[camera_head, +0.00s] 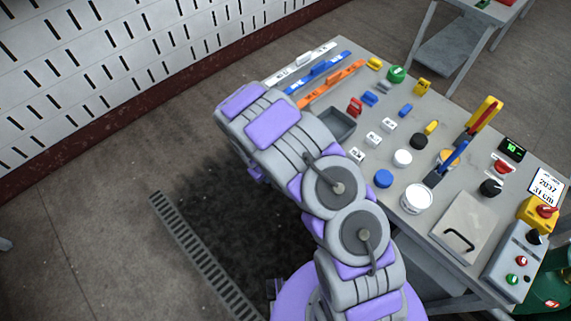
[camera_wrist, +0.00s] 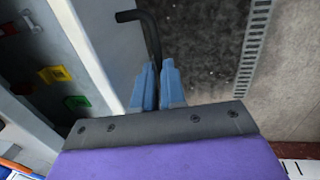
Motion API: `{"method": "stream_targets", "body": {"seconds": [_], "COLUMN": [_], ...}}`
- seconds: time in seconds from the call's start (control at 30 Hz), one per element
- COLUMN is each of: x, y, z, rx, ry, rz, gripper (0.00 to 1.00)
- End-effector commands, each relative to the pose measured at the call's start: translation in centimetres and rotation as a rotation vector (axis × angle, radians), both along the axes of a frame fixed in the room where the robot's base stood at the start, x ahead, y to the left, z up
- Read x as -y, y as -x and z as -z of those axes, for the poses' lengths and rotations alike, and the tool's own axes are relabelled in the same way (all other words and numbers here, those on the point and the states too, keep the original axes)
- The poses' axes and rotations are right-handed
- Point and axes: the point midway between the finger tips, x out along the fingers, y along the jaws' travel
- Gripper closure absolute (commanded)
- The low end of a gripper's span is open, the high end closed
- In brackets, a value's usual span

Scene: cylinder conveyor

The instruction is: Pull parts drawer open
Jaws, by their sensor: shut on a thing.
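In the wrist view, the blue fingers of my gripper (camera_wrist: 157,88) are shut around the lower end of a dark bent bar handle (camera_wrist: 150,32). The pale front wall of the parts drawer (camera_wrist: 88,50) runs beside the handle, to its left. Behind that wall, a red part (camera_wrist: 10,28), a yellow part (camera_wrist: 55,73) and a green part (camera_wrist: 77,103) show, so the drawer appears to stand partly open. How far it is out cannot be told. In the head view, my arm hides the gripper, the handle and the drawer.
Open floor with a drain grate (camera_head: 205,255) lies left of my arm.

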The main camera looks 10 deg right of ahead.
Motion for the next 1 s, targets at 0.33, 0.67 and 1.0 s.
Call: {"method": "stream_targets", "body": {"seconds": [0.33, 0.67, 1.0], "x": [-6.2, -8.1, -8.3], "y": [4.1, 5.5, 5.6], "z": [-0.2, 0.0, 0.0], "rx": [-0.001, -0.001, 0.000], "ry": [0.002, -0.001, 0.000], "rz": [-0.004, 0.000, 0.000], "gripper": [1.00, 1.00, 1.00]}}
